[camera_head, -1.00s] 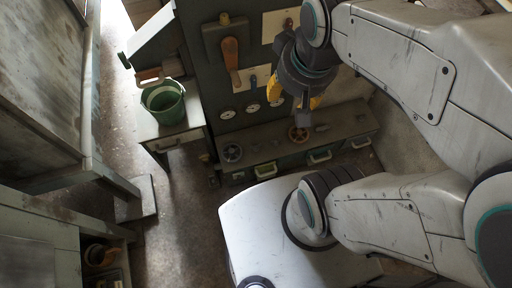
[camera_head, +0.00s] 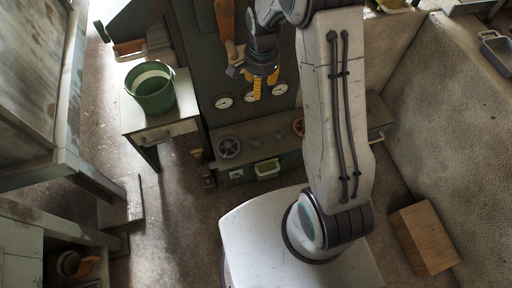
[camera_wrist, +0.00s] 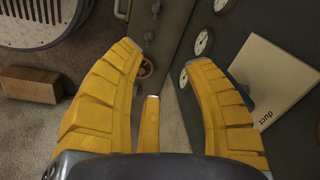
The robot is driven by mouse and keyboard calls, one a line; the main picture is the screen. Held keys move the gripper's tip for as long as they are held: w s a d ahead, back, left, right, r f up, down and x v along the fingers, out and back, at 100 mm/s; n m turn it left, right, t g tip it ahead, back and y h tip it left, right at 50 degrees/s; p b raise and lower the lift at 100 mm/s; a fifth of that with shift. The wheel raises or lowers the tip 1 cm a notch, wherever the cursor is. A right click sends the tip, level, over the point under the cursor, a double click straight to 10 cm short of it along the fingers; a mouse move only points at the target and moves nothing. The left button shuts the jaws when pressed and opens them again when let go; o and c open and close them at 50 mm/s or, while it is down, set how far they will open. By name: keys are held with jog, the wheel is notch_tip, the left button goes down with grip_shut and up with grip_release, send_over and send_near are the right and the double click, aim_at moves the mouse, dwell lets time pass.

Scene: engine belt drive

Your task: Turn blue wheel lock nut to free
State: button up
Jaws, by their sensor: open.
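My gripper (camera_head: 260,84), with yellow fingers, is in front of the dark panel (camera_head: 203,78), near its row of dials. In the wrist view my gripper (camera_wrist: 165,62) is open, with nothing between the fingers. A grey spoked wheel (camera_head: 229,147) sits on the low bench, below and left of my gripper. A brownish wheel (camera_head: 298,126) sits further right on the bench, partly behind my arm. A brownish wheel also shows in the wrist view (camera_wrist: 146,68), beyond the left fingertip. I cannot make out a blue wheel or its lock nut clearly.
White dials (camera_head: 222,102) line the panel below an orange handle (camera_head: 226,22). A green bucket (camera_head: 152,94) stands on a small table at left. A wooden block (camera_head: 425,238) lies on the floor at right. A white card (camera_wrist: 270,82) is on the panel.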

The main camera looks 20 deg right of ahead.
aim_at(256, 141)
jog(key=w+f+m+b, duration=0.1)
jog(key=f+b, duration=0.3)
jog(key=f, duration=0.8)
jog(key=w+f+m+b, duration=0.1)
jog(key=f+m+b, duration=0.2)
jog(key=f, duration=1)
jog(key=w+f+m+g+b, duration=0.1)
jog(key=f+b, duration=0.3)
jog(key=f, duration=0.9)
jog(key=shift+w+f+m+b, duration=0.1)
jog(key=shift+m+b, duration=0.25)
jog(key=shift+m, duration=0.45)
jog(key=shift+f+b, duration=0.35)
jog(key=shift+f, duration=0.6)
jog(key=shift+o, duration=0.2)
jog(key=shift+w, duration=0.1)
grip_shut()
